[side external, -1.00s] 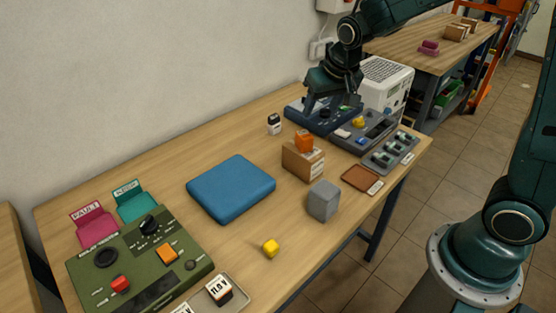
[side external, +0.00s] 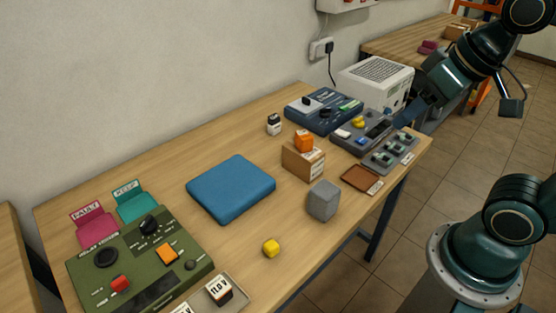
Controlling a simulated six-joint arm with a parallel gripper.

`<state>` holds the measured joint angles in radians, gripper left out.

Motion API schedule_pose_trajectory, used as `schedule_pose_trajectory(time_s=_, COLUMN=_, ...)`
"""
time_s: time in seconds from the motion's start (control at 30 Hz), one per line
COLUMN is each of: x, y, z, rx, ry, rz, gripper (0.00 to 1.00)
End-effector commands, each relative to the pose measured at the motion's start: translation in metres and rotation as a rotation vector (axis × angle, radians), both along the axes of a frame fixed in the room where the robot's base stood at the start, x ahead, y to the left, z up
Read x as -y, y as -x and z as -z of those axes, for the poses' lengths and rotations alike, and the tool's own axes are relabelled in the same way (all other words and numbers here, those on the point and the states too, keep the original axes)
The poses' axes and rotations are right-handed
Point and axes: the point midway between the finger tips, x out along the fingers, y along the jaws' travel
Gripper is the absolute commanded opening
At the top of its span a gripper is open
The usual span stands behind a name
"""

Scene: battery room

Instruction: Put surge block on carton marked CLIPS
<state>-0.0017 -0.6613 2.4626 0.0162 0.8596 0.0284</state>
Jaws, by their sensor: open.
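A small brown carton (side external: 303,165) stands on the table right of centre. Its front carries a label too small to read. A small orange block (side external: 304,140) sits on its top; I cannot read any marking that names it the surge block. My gripper (side external: 404,116) is open, over the far right of the table near the grey control panel, well to the right of the carton and apart from it. Its fingers are small and dark here, and I see nothing between them.
A blue device (side external: 323,110), grey panels (side external: 363,132) and a white unit (side external: 375,85) crowd the far end.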

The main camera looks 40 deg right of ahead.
Motion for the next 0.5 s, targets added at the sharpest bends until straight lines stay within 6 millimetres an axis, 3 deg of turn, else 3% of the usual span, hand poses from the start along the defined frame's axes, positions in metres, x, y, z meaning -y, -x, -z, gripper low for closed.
schedule_pose_trajectory(time_s=0.2, x=-0.003, y=0.021, z=0.002, rx=0.011, ry=0.009, rz=-0.035, gripper=0.54)
schedule_pose_trajectory(time_s=0.5, x=-0.003, y=0.023, z=0.002, rx=0.010, ry=0.010, rz=-0.040, gripper=0.54)
